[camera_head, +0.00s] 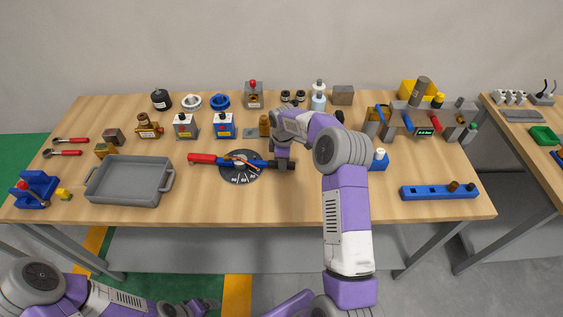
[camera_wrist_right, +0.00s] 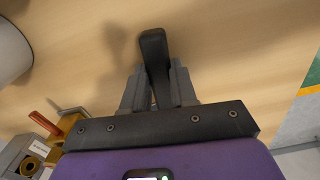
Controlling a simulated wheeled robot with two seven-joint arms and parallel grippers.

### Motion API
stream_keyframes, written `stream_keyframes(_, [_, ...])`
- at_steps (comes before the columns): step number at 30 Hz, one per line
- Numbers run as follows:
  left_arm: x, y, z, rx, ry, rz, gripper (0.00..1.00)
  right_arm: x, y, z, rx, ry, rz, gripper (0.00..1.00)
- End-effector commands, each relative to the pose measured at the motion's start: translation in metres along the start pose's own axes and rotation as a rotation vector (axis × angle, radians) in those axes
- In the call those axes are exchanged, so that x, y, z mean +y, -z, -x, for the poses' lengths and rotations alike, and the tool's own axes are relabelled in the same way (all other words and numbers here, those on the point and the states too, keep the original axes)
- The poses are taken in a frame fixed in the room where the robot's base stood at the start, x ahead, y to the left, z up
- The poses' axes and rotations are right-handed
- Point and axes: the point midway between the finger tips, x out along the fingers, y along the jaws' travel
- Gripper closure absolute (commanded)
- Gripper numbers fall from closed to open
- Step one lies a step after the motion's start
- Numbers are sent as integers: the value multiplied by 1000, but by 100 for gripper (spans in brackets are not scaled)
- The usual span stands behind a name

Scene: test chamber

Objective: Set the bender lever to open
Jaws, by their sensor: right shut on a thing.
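The bender (camera_head: 242,176) sits near the middle of the table, with a dark round dial marked with white numbers. A red handle (camera_head: 202,158) sticks out to its left. A blue lever lies across the dial, and its black grip (camera_head: 290,166) points right. My right gripper (camera_head: 281,160) comes down on this black end. In the right wrist view the black grip (camera_wrist_right: 154,50) stands between the two fingers of my right gripper (camera_wrist_right: 157,85), which is shut on it. My left gripper (camera_head: 205,304) is low at the picture's bottom, away from the table; its jaws are unclear.
A grey tray (camera_head: 130,183) stands left of the bender. Blue and grey boxes with red buttons (camera_head: 223,126) stand behind it. A blue block with holes (camera_head: 438,192) lies at the right. The table front between tray and blue block is mostly clear.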

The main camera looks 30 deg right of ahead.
Motion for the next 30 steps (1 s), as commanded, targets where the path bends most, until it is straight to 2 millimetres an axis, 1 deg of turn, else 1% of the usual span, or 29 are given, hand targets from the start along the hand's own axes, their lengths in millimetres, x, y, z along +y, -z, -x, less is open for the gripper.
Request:
stream_keyframes(7, [0,0,0,0,0,0,15,0,1,1,2,-1,0,100])
stream_keyframes(8, [0,0,0,0,0,0,15,0,1,1,2,-1,0,68])
stream_keyframes(12, [0,0,0,0,0,0,15,0,1,1,2,-1,0,47])
stream_keyframes(20, [0,0,0,0,0,0,15,0,1,0,1,0,-1,47])
stream_keyframes(23, [0,0,0,0,0,0,15,0,1,6,1,-2,-1,47])
stream_keyframes(26, [0,0,1,0,0,0,15,1,1,19,2,-4,-1,47])
stream_keyframes(30, [1,0,2,0,0,0,15,1,1,45,3,-4,-1,47])
